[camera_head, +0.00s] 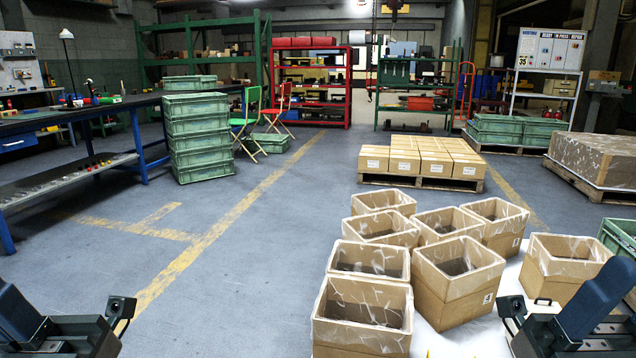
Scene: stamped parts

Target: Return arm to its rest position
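My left arm and gripper (112,318) are at the bottom left corner, dark and partly cut off by the picture edge. My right arm and gripper (512,318) are at the bottom right, in a similar mirrored pose, close to the right side of the open cardboard boxes. The fingers of both are not clear enough to tell whether they are open or shut. I see nothing held in either one.
Several open cardboard boxes (362,330) with clear liners stand in front, around a white surface (470,338). Behind is a pallet of closed cartons (420,160). Stacked green crates (198,140) and a workbench (90,110) are at left. The left-centre floor is clear.

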